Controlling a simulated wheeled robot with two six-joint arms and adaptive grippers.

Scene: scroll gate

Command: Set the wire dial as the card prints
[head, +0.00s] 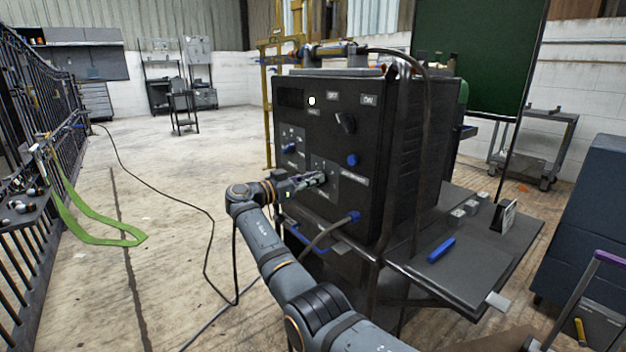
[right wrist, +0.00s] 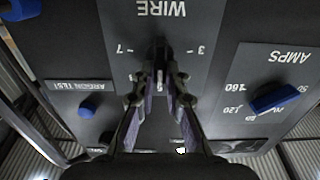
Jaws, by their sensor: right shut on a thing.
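The wire dial (right wrist: 159,52) sits on a grey plate with the upside-down label WIRE (right wrist: 161,8) in the right wrist view. My right gripper (right wrist: 160,82) is shut on it, and the fingers hide most of it. The marks 7 and 3 show on either side; the dial's exact setting is hidden. In the head view my right gripper (head: 319,180) reaches the front of the black machine (head: 318,215) from the left. A small upright card (head: 508,215) stands on the side shelf; its print is too small to read. My left gripper is not in view.
The blue AMPS dial (right wrist: 275,98) and blue argon test button (right wrist: 89,107) flank the wire plate. A hose joins the blue connector (head: 353,217) below. A blue item (head: 441,250) lies on the side shelf (head: 480,258).

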